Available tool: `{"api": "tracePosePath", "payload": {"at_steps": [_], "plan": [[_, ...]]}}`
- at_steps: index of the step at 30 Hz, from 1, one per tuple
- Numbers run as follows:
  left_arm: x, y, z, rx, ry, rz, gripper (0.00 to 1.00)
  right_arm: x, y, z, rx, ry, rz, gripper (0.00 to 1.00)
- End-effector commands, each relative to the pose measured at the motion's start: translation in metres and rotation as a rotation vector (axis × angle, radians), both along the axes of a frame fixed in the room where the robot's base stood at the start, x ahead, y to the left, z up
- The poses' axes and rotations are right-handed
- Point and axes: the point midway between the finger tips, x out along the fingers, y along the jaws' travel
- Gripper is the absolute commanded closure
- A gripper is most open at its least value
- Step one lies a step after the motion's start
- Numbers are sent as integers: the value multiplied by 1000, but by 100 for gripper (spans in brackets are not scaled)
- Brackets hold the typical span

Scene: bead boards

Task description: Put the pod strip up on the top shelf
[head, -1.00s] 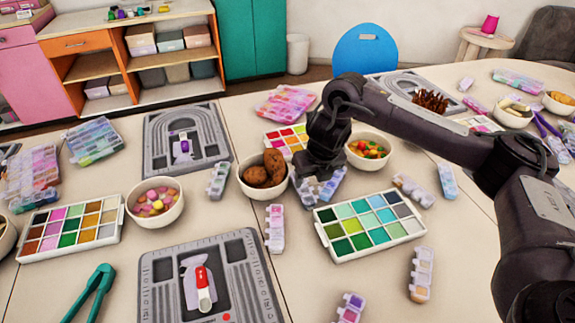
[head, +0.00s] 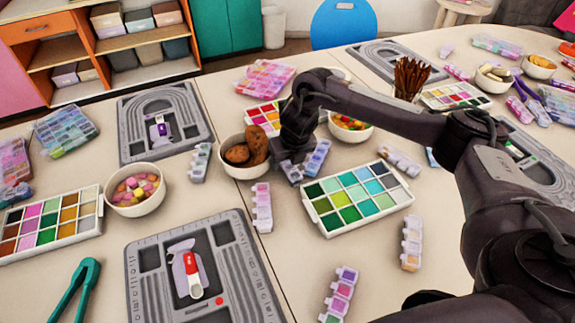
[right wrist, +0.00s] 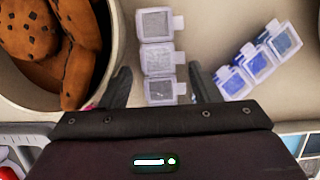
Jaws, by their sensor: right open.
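My right gripper (head: 296,172) is low over the table, just right of the bowl of cookies. In the right wrist view, its two fingers (right wrist: 162,88) stand apart on either side of a clear pod strip with grey contents (right wrist: 157,55). I cannot tell whether they touch it. In the head view this strip (head: 291,173) is mostly hidden by the gripper. A blue pod strip (head: 318,157) lies close to its right; it also shows in the right wrist view (right wrist: 262,62). The orange shelf unit (head: 90,50) stands at the back left. My left gripper is out of sight.
The cookie bowl (head: 227,168) is close by the right gripper, and a green-blue palette (head: 309,210) lies in front. More pod strips (head: 263,207) are scattered around. A candy bowl (head: 148,205) and a grey bead board (head: 140,245) stand further left and forward.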

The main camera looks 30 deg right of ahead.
Motion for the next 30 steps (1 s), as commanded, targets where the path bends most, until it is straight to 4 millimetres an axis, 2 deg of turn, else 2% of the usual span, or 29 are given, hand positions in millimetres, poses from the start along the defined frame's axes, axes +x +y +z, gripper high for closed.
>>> {"api": "tracePosePath", "payload": {"at_steps": [3, 12, 14, 23, 30], "plan": [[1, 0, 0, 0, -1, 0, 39, 0, 0, 0, 0, 0, 0, 46], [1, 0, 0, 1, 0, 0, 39, 0, 0, 1, 0, 0, 0, 85], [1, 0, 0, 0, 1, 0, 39, 0, 0, 1, 0, -1, 0, 88], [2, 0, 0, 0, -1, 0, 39, 1, 0, 7, 0, -2, 0, 89], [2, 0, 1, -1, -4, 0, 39, 1, 0, 37, 1, -5, 0, 89]]}}
